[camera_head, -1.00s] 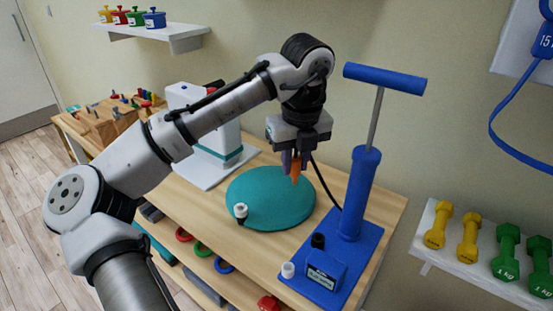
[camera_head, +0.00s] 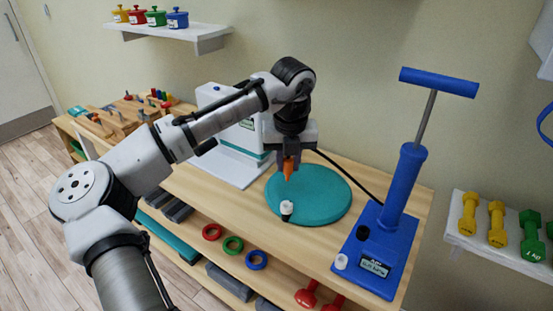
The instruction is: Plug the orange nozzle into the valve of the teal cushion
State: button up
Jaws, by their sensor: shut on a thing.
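The teal cushion (camera_head: 325,190) is a flat round disc lying on the wooden table. Its valve (camera_head: 287,208), with a white top and dark base, stands at the cushion's front left edge. My gripper (camera_head: 289,164) is shut on the orange nozzle (camera_head: 289,170), which points down. The nozzle is above the cushion's left part, up and behind the valve in the picture, and apart from it. A black hose (camera_head: 345,172) runs from the gripper toward the blue pump (camera_head: 398,195) on the right.
The pump's blue base has a black knob (camera_head: 362,232), a white cap (camera_head: 341,262) and a small display. A white and teal machine (camera_head: 228,150) stands behind my arm. Coloured rings (camera_head: 233,245) and red dumbbells (camera_head: 307,294) lie on the lower shelf. Yellow and green dumbbells (camera_head: 497,222) sit at right.

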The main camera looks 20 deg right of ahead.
aim_at(288, 180)
jog(key=shift+f+b, duration=3.45)
jog(key=shift+b, duration=0.55)
jog(key=shift+f, duration=1.35)
jog(key=o, duration=1)
jog(key=shift+f, duration=0.1)
jog(key=shift+r+p, duration=3.55)
jog(key=shift+p, duration=0.45)
